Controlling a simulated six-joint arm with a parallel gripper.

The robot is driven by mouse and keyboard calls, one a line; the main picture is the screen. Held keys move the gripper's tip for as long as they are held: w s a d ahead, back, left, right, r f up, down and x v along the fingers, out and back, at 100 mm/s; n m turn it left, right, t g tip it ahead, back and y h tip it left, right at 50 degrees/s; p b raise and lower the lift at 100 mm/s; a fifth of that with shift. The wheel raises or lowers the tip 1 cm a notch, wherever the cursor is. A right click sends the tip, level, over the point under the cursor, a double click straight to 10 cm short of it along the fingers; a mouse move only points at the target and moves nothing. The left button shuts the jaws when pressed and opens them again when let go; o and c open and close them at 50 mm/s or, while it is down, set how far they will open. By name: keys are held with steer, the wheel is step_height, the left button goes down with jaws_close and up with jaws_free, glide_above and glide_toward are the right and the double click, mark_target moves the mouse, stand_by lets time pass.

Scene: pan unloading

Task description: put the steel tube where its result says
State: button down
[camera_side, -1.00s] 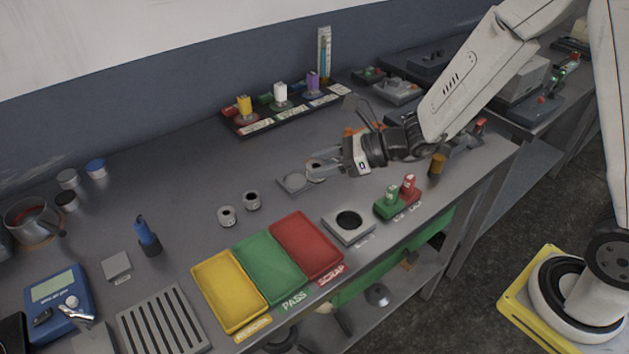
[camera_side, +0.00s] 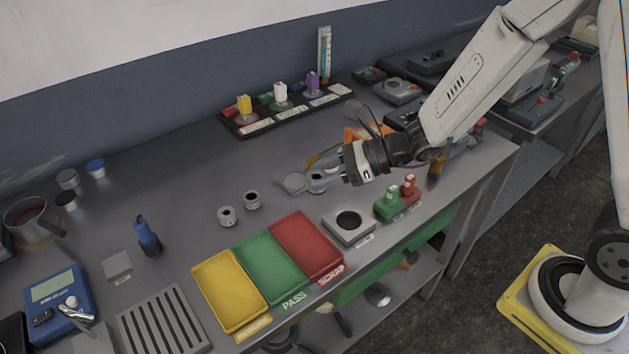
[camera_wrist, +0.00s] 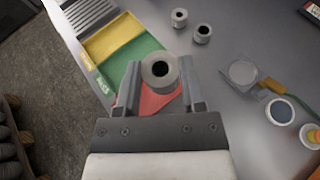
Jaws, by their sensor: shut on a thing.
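A short grey steel tube (camera_wrist: 158,82) with a dark bore is between the fingers of my gripper (camera_wrist: 160,90) in the wrist view. My gripper (camera_side: 318,181) is shut on it above the bench, behind and right of the red tray in the side view; the fingers partly hide the tube there. At the front edge lie a yellow tray (camera_side: 229,291), a green tray labelled PASS (camera_side: 269,268) and a red tray labelled SCRAP (camera_side: 307,247). All three look empty. In the wrist view the tube covers part of the red tray (camera_wrist: 152,101).
Two similar tubes (camera_side: 227,216) (camera_side: 252,200) stand on the bench behind the trays. A grey block with a round hole (camera_side: 348,224) and a green-and-red switch unit (camera_side: 396,203) stand right of the trays. A pale disc (camera_side: 292,183) lies beside my gripper.

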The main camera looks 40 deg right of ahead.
steer(key=s+a+n+g+y, duration=0.2)
steer(key=s+a+n+g, duration=0.3)
steer(key=s, duration=0.4)
glide_above(265, 250)
steer(key=shift+m, duration=0.4)
steer(key=shift+s+d+f, duration=0.1)
steer(key=shift+f, duration=2.1)
steer(key=shift+s+f, duration=0.1)
steer(key=shift+f, duration=2.05)
steer(key=shift+w+f, duration=0.1)
steer(key=shift+f, duration=0.15)
steer(key=shift+w+f, duration=0.1)
steer(key=shift+f, duration=1.5)
steer(key=shift+f, duration=0.15)
steer(key=shift+c, duration=1)
jaws_free()
